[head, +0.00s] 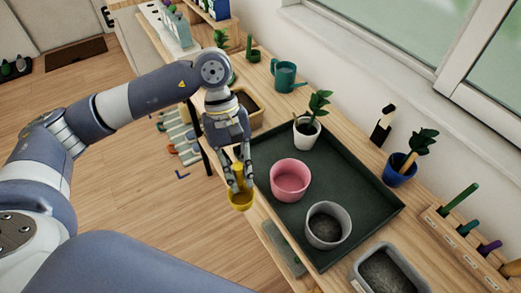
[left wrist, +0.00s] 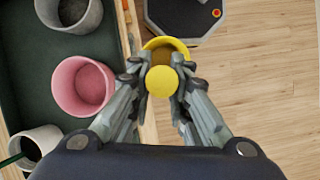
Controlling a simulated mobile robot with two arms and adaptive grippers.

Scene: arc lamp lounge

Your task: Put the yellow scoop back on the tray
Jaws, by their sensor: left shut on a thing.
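The yellow scoop (head: 240,199) is in my left gripper (head: 238,178), which is shut on its upright handle. The scoop hangs just off the tray's left edge, beside the bench and over the floor side. In the left wrist view the scoop (left wrist: 162,80) shows between the fingertips (left wrist: 160,78), with its round handle end towards the camera and its cup beyond. The dark green tray (head: 352,190) lies on the wooden bench. It also shows in the left wrist view (left wrist: 30,85). My right gripper is not in view.
On the tray stand a pink pot (head: 290,180), a grey pot of soil (head: 328,225) and a white pot with a plant (head: 306,133). A blue pot (head: 400,168), a teal watering can (head: 286,76) and a grey tub (head: 381,271) stand around it. The tray's far right part is bare.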

